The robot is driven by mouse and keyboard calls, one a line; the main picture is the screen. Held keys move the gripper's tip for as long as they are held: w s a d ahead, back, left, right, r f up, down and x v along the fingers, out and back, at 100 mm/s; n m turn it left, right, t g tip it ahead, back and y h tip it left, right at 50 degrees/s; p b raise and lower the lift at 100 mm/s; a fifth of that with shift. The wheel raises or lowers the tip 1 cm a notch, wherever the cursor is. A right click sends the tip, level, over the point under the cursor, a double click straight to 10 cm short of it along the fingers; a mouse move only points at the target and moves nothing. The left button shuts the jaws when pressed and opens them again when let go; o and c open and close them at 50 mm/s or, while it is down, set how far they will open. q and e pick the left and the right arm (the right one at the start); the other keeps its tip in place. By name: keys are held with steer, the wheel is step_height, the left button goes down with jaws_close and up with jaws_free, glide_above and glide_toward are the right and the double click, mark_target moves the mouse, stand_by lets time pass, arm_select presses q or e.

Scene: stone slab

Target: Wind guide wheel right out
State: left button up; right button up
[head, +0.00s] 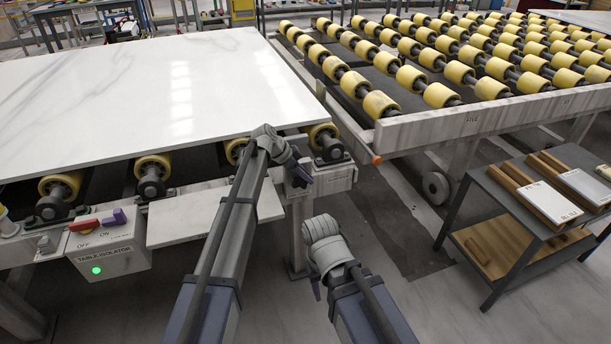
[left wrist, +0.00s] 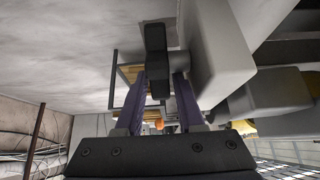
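My left gripper (head: 300,170) is at the near right corner of the table, below the slab's edge, with its purple fingers beside the end bracket. In the left wrist view its two fingers (left wrist: 160,88) stand apart, with a dark upright bar (left wrist: 156,48) showing between and beyond them. This bar may be the guide wheel's handle; I cannot tell whether the fingers touch it. No whole wheel can be made out.
A white stone slab (head: 150,85) lies on yellow rollers (head: 153,167). A table isolator box (head: 108,250) with a green light hangs at the left front. A roller conveyor (head: 480,122) stands at the right, beyond a gap. A dark trolley (head: 490,190) stands at the far right.

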mark_target(293, 178)
arm_select(q)
steer(key=shift+r, duration=0.1)
steer(key=p+v, duration=0.6)
steer(key=v, duration=0.1)
steer(key=shift+d, duration=0.1)
steer(key=shift+a+r, duration=0.25)
steer(key=shift+a, duration=0.05)
steer(key=shift+s, duration=0.1)
